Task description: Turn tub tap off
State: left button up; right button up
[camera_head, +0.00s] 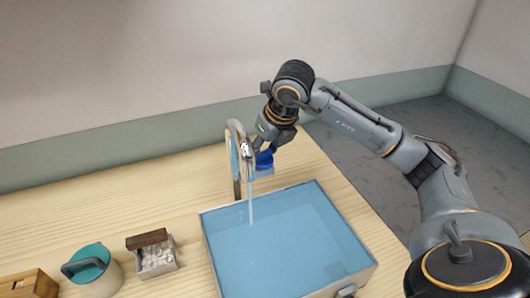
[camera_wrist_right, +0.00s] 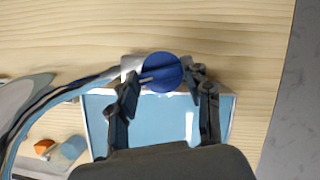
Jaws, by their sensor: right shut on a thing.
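The tap (camera_head: 236,150) is a grey arched pipe standing at the back edge of the tub (camera_head: 364,272). A thin stream of water (camera_head: 251,208) runs from its spout into the tub, which holds blue water. The tap's round blue knob (camera_head: 265,160) is on the right of the pipe. It also shows in the right wrist view (camera_wrist_right: 162,72), with a line across its face. My right gripper (camera_head: 268,146) reaches the knob from above and is shut on it, one finger at each side. In the head view the gripper partly hides the knob. My left gripper is not in view.
On the wooden table (camera_head: 90,215), left of the tub, stand a box of white pebbles (camera_head: 158,259), a pot with a teal lid (camera_head: 92,258) and a wooden block (camera_head: 30,284). A wall (camera_head: 120,80) runs behind. The table's right edge is close to the tub.

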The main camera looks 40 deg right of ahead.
jog(key=shift+a+m+h+b, duration=0.1)
jog(key=shift+m+h+b, duration=0.4)
jog(key=shift+m, duration=1.1)
jog(key=o, duration=1.1)
jog(key=shift+o, duration=0.2)
jog(key=v, duration=1.2)
jog(key=shift+w+a, duration=0.15)
